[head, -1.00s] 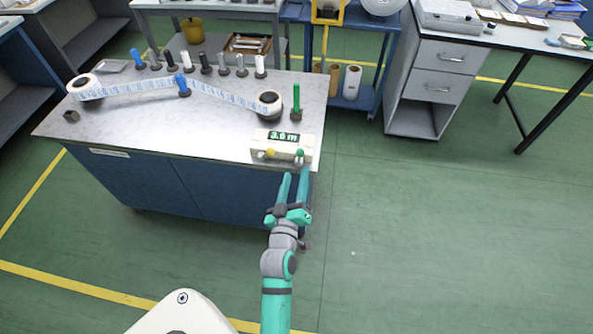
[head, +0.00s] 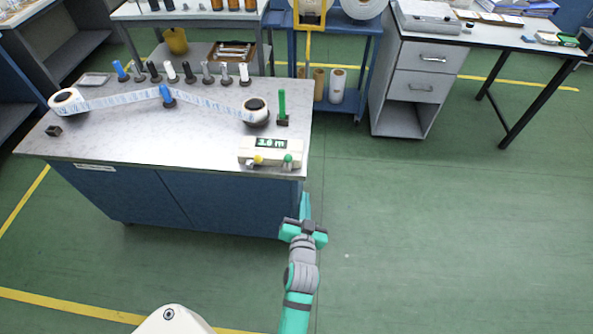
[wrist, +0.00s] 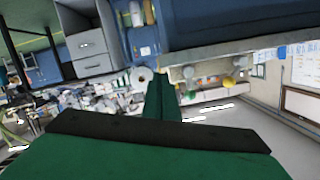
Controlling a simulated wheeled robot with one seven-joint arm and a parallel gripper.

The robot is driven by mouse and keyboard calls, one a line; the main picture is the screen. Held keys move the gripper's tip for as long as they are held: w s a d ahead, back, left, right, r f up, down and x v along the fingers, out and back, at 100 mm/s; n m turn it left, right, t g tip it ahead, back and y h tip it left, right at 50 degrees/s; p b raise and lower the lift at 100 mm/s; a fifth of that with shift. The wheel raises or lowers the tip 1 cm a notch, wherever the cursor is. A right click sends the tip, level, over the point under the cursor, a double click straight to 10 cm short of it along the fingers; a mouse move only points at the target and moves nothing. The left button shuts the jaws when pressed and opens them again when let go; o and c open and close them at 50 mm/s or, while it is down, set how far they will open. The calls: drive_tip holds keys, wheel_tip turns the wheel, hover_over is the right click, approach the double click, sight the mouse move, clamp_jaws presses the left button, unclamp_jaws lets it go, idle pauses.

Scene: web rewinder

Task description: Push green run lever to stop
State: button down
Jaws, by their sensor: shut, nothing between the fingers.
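A cream control box (head: 270,151) stands at the front right corner of the bench and has a small green-lit display. Two short levers stick out of its front: one with a yellow knob (head: 258,160) on the left, one with a green knob (head: 288,159), the run lever, on the right. My gripper (head: 305,203) is shut and empty, just off the bench's front right corner. It is apart from the green lever, below it and slightly right in the head view. The shut fingers also show in the wrist view (wrist: 162,98).
The bench (head: 150,140) carries a printed web between two rolls, several posts at its back edge and an upright green post (head: 282,105) behind the control box. A grey drawer desk (head: 415,85) stands back right. The green floor right of the bench is clear.

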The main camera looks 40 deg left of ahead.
sight(288, 163)
drive_tip(key=s+d+r+m+g+y, duration=0.1)
drive_tip(key=d+r+m+y, duration=0.4)
drive_tip(key=m, duration=0.7)
drive_tip(key=s+a+x, duration=0.2)
drive_tip(key=x, duration=1)
drive_tip(key=shift+a+r, duration=0.15)
drive_tip(key=shift+a, duration=0.1)
